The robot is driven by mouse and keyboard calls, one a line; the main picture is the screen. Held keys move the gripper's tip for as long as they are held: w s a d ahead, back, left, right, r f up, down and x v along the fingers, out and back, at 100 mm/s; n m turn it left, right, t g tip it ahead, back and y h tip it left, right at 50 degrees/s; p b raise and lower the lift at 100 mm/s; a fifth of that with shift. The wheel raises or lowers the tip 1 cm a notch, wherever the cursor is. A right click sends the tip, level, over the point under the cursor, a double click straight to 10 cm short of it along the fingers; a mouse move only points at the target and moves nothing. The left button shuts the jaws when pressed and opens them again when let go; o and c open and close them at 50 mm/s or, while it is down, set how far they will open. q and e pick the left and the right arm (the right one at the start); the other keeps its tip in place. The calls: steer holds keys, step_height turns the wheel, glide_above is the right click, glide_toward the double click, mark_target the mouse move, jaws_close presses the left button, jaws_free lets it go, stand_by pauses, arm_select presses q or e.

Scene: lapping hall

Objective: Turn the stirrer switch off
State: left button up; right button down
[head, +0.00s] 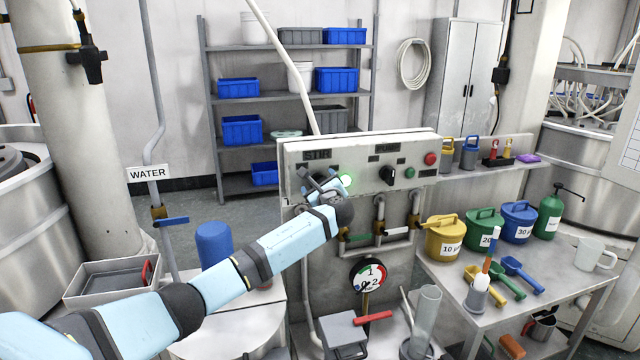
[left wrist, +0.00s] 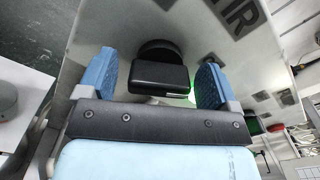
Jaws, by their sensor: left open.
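The grey control panel (head: 360,155) stands in the middle of the head view, with a label partly reading "STIR" at its upper left. My left gripper (head: 328,184) is at the panel's left part and mostly hides the stirrer switch there. In the left wrist view the stirrer switch (left wrist: 160,76) is a black rotary knob with a broad bar handle. My left gripper (left wrist: 154,82) is open, one blue finger on each side of the knob, with a visible gap on both sides. A green lamp (head: 347,180) glows beside the gripper. My right gripper is not in view.
A second black knob (head: 388,174), a red button (head: 430,159) and a green button (head: 409,173) sit further right on the panel. Pipes with valve handles and a gauge (head: 369,274) are below. A table with a yellow bucket (head: 444,240) stands at the right.

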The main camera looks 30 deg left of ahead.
arm_select(q)
steer(key=c, duration=0.9)
steer(key=n+b, duration=0.4)
steer(key=shift+f, duration=0.35)
steer(key=n+b, duration=0.4)
steer(key=shift+n, duration=0.4)
steer(key=shift+n+b, duration=1.1)
steer(key=shift+n, duration=0.2)
steer(key=shift+r+n, duration=0.1)
steer(key=shift+n, duration=0.2)
